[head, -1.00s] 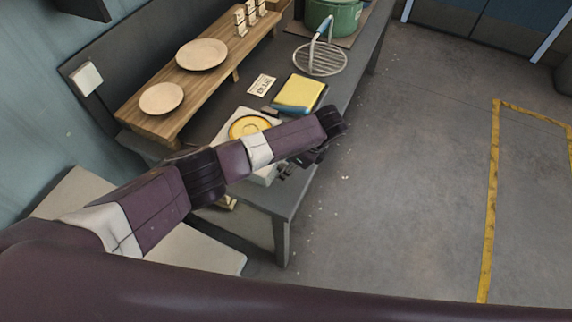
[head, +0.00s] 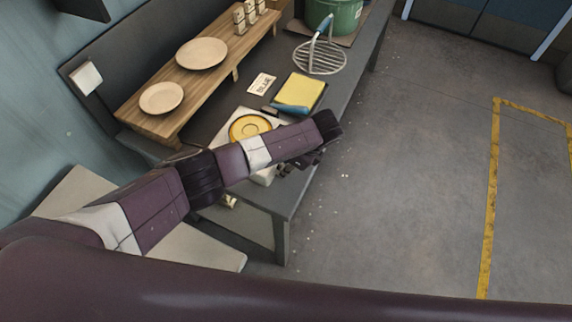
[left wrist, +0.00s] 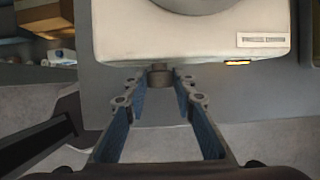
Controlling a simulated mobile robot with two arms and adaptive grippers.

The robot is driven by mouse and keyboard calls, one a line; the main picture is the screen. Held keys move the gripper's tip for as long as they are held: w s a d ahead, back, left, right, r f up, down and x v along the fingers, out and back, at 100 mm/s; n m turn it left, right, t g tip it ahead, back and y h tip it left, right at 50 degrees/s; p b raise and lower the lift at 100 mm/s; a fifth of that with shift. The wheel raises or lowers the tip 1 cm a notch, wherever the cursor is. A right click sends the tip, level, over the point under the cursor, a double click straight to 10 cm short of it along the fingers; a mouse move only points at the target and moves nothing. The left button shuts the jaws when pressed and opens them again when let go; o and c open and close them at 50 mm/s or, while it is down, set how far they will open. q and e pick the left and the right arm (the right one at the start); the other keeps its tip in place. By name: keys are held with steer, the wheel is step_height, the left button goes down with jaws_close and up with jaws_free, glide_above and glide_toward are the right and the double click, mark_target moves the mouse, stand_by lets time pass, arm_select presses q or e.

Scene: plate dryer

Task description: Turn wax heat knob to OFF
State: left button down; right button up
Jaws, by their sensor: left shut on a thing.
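The wax heater is a white box (head: 270,172) at the near end of the grey bench, with a round pan of yellow wax (head: 250,127) on top. In the left wrist view its white front (left wrist: 190,45) has a small lit orange lamp (left wrist: 238,62) and a slotted label. The dark wax heat knob (left wrist: 160,76) sticks out below the front's middle. My left gripper (left wrist: 160,84) is shut on the knob, a fingertip on each side. In the head view my arm hides the knob and most of the left gripper (head: 292,163). My right gripper is not in view.
A yellow pad (head: 301,91) with a blue-handled tool (head: 290,108), a label card (head: 262,83) and a wire rack (head: 320,60) lie along the bench. Plates (head: 161,98) stand on a wooden shelf (head: 150,125) behind. The floor (head: 400,180) right of the bench is clear.

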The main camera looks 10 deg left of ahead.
arm_select(q)
steer(key=shift+s+a+r+t+p, duration=0.1)
steer(key=shift+s+r+t+p, duration=0.3)
steer(key=shift+p, duration=0.65)
steer(key=shift+w+f+n+t+h, duration=0.15)
steer(key=shift+f+n+t+h, duration=0.25)
steer(key=shift+t, duration=0.4)
steer(key=shift+f+t+h, duration=0.1)
steer(key=shift+t+h, duration=0.2)
steer(key=shift+t, duration=0.9)
steer(key=c, duration=1.6)
jaws_free()
steer(key=v, duration=1.2)
